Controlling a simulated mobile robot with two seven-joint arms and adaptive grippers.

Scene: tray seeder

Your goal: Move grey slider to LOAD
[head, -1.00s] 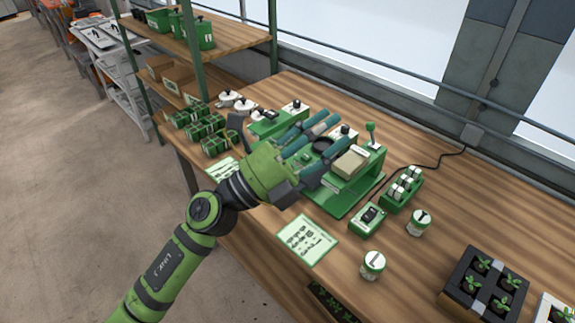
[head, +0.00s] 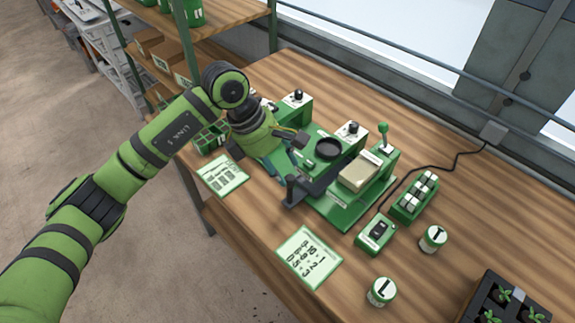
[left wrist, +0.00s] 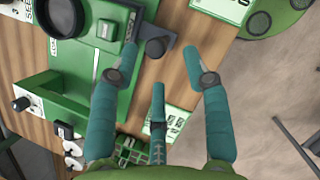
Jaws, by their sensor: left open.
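The tray seeder (head: 345,212) is a green machine on the wooden bench, with a round black dish (head: 328,149) and a beige block (head: 358,175). The dark grey slider (head: 292,191) has an upright handle at the machine's front left edge. In the left wrist view its round dark knob (left wrist: 158,47) shows beyond the fingertips, and a label that seems to read LOAD is left of it. My left gripper (head: 288,172) points down beside the handle, partly hidden by its own wrist. In the left wrist view its teal fingers (left wrist: 163,62) are spread and empty. My right gripper is out of view.
A switch box (head: 376,233) with a cable and a green rack of white-topped vials (head: 414,198) stand right of the seeder. Two printed cards (head: 308,257) lie along the front edge. A shelf post (head: 190,75) rises behind my left arm.

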